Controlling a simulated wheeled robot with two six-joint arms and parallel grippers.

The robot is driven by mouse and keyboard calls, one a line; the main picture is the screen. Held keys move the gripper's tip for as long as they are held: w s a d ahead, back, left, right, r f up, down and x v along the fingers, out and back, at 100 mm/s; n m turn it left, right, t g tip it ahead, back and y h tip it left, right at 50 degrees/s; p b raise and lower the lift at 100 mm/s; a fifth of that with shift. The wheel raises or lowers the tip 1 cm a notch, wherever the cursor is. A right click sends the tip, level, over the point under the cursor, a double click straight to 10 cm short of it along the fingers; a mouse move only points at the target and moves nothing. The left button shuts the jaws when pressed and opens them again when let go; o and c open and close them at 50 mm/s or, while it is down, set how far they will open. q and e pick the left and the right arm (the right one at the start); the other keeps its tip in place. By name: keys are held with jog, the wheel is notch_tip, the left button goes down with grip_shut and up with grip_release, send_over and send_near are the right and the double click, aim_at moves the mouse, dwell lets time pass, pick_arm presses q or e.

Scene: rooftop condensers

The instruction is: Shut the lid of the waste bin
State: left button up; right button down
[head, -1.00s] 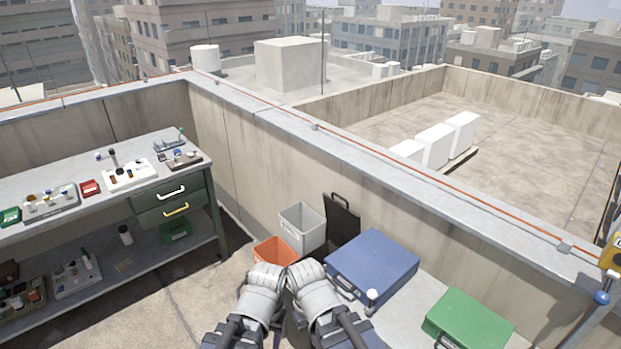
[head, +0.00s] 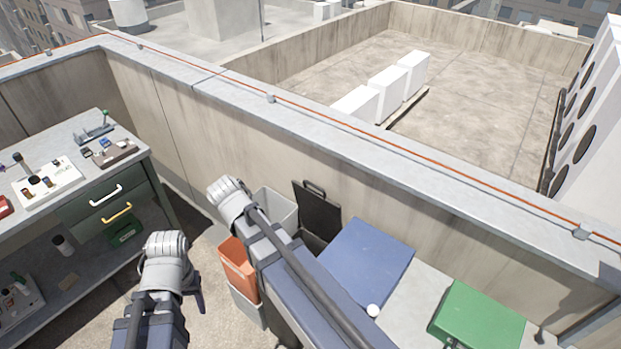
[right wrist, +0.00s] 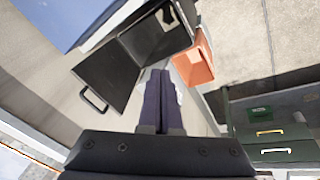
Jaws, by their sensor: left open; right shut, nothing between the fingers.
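The waste bin (right wrist: 158,38) is dark inside and stands open in the right wrist view. Its black lid (head: 316,208) is raised upright against the parapet wall, with a loop handle at its free edge. The lid (right wrist: 112,74) also shows in the right wrist view. My right gripper (right wrist: 160,74) is shut and empty, its fingertips beside the lid and bin; I cannot tell if they touch. In the head view my right arm hides that gripper and much of the bin. My left gripper (head: 197,292) is open and empty above the floor, left of the bins, mostly hidden behind its wrist.
An orange bin (head: 236,262) and a pale grey bin (head: 278,206) stand close by. A blue box (head: 372,258) and a green case (head: 478,318) lie to the right. A workbench with green drawers (head: 100,208) stands at left. Floor between bench and bins is clear.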

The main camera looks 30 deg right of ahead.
jog(key=w+d+r+m+t+h, duration=0.1)
jog(key=w+d+r+m+h, duration=0.1)
jog(key=w+d+m, duration=0.65)
jog(key=m+h+b, duration=0.2)
send_over(317, 194)
jog(key=a, duration=0.2)
jog(key=b+x, duration=0.6)
jog(key=x, duration=0.1)
jog(key=shift+d+f, duration=0.2)
jog(key=shift+d, duration=0.2)
jog(key=a, duration=0.1)
jog(key=s+a+f+b, duration=0.1)
jog(key=shift+s+a+t, duration=0.2)
jog(key=shift+a+t, duration=0.1)
jog(key=shift+a, duration=0.1)
jog(key=shift+s+a, duration=0.1)
jog(key=shift+a, duration=0.15)
jog(key=shift+f, duration=0.15)
